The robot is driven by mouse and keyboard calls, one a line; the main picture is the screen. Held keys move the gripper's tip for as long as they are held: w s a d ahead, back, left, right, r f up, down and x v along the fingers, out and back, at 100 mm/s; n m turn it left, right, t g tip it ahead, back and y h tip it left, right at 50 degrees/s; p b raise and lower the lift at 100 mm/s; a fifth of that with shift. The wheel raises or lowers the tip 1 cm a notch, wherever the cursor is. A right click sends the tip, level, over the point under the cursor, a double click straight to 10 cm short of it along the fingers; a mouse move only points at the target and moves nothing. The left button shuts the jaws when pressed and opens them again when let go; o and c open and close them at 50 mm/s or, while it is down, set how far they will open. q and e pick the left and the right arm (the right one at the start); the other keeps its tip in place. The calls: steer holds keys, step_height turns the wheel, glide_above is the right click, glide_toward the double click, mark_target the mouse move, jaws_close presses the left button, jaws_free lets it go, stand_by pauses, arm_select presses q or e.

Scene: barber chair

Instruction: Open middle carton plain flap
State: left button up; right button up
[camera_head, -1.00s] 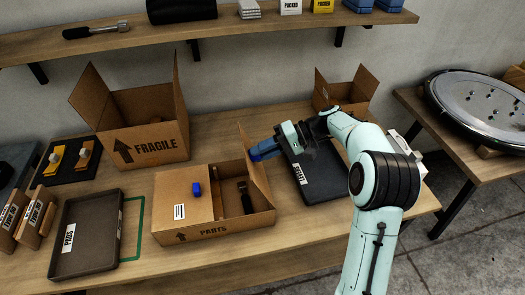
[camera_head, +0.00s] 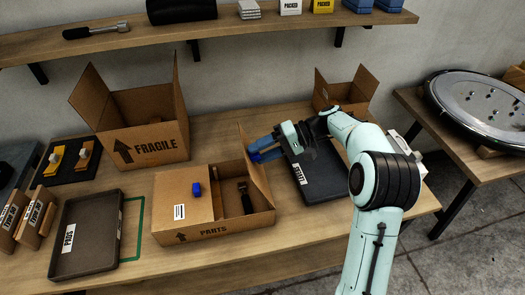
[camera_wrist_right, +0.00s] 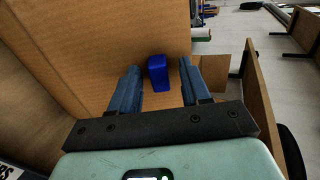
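My left gripper is out of view.
A FRAGILE carton (camera_head: 155,128) stands open behind at the left. Another open carton (camera_head: 345,92) stands behind my right arm. A dark tray (camera_head: 318,187) lies under the gripper; a PROS-like labelled tray (camera_head: 90,240) lies at front left. A shelf (camera_head: 120,42) runs above.

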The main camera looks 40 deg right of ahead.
steer(key=shift+d, duration=0.1)
steer(key=p+v, duration=0.1)
steer(key=v, duration=1.2)
steer(key=shift+p, duration=0.3)
steer(key=shift+r, duration=0.15)
